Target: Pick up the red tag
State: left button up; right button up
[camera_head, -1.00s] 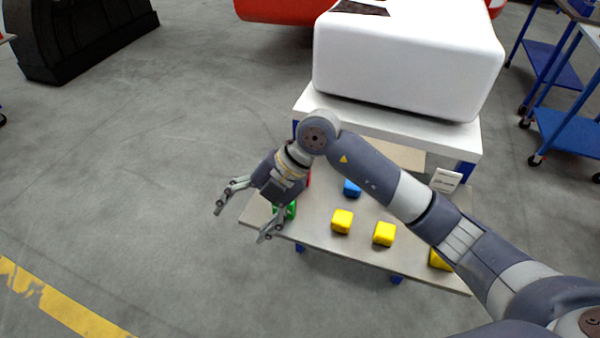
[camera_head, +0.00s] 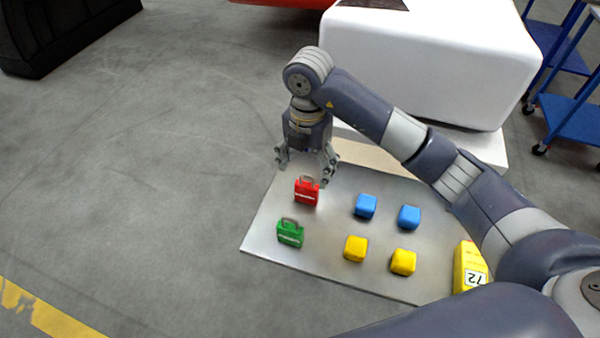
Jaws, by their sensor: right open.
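The red tag (camera_head: 306,193) looks like a small red padlock with a grey shackle and a pale label. It stands on the grey table (camera_head: 345,185) near its far left part. My right gripper (camera_head: 305,176) points down with its fingers spread, just above and behind the red tag. Its fingers appear to be on either side of the shackle in the picture. I cannot tell whether they touch it. Nothing is held. My left gripper is not in view.
Two blue blocks (camera_head: 366,206) and two yellow blocks (camera_head: 355,249) lie to the right. A large white body (camera_head: 430,60) stands behind the table.

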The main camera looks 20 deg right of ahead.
aim_at(307, 185)
jog(key=shift+w+f, duration=0.3)
jog(key=shift+f, duration=0.2)
jog(key=shift+w+f, duration=0.25)
jog(key=shift+f, duration=0.2)
jog(key=f, duration=0.2)
jog(key=s+f+p, duration=0.1)
jog(key=f, duration=0.1)
jog(key=shift+f, duration=0.1)
notch_tip(307, 185, down, 5)
jog(key=shift+w+d+r+p, duration=0.15)
jog(key=shift+r+p, duration=0.05)
jog(key=shift+p, duration=0.65)
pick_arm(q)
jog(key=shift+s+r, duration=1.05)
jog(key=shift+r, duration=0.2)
pick_arm(e)
jog(key=c, duration=1.1)
